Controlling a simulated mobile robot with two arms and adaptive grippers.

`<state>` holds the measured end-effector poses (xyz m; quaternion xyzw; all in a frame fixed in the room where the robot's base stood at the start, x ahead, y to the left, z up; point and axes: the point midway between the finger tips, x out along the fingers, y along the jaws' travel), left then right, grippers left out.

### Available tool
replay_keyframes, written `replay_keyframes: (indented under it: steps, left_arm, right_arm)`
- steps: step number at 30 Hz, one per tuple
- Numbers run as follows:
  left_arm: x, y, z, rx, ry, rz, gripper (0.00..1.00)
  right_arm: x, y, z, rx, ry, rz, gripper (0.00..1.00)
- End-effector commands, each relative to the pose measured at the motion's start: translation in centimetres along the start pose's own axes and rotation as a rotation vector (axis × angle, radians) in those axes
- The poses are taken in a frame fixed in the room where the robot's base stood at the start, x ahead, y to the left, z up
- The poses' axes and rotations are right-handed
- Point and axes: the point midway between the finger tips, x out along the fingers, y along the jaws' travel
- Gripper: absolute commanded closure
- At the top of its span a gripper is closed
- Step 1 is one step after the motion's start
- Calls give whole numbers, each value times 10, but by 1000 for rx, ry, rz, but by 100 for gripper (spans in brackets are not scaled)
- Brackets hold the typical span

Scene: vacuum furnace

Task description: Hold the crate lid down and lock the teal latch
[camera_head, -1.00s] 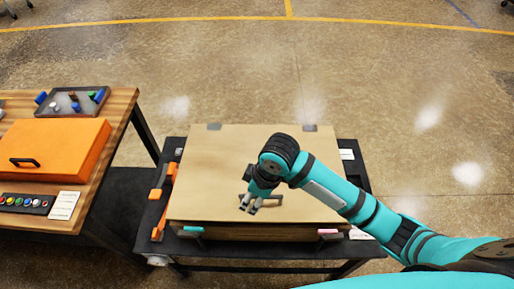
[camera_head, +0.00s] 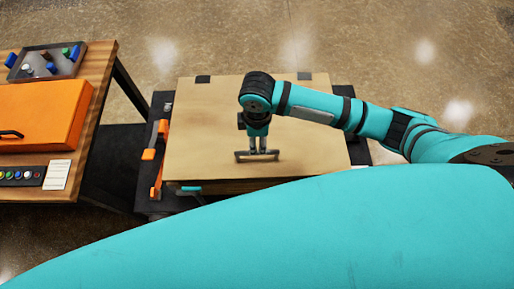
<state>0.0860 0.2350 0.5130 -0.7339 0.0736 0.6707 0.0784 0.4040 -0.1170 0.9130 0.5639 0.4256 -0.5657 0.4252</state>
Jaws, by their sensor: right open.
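The crate lid (camera_head: 208,125) is a flat tan board lying closed on the crate, with two dark hinges at its far edge. A dark bar handle (camera_head: 241,157) is on the lid near its front. My right gripper (camera_head: 262,153) points down at the handle, open; whether it touches the handle or lid I cannot tell. The teal latch (camera_head: 189,189) is at the crate's front left edge, apart from the gripper. Its locking state is too small to tell. The front right of the crate is hidden behind a large teal part of mine. My left gripper is not in view.
The crate stands on a black table (camera_head: 142,200) with orange tools (camera_head: 156,160) left of it. A wooden bench (camera_head: 92,115) at left bears an orange case (camera_head: 45,112), a parts tray (camera_head: 48,65) and a button strip (camera_head: 22,176). Open floor lies behind.

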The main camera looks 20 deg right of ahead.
Motion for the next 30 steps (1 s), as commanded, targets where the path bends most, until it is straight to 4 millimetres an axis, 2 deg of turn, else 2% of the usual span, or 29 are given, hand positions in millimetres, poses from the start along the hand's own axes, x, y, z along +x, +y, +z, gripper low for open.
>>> replay_keyframes:
  steps: [6,12,18,25,26,30]
  left_arm:
    - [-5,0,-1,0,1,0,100]
    - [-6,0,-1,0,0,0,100]
    - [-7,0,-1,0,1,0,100]
    - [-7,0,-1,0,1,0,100]
    - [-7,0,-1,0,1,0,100]
    - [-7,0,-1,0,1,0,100]
  right_arm:
    - [43,-1,0,1,-1,-3,57]
    - [69,0,-1,0,1,-1,57]
    - [79,0,-1,-1,2,1,57]
    - [80,0,-1,-1,2,1,57]
    - [80,0,-1,-1,2,1,58]
    - [80,0,-1,-1,2,1,76]
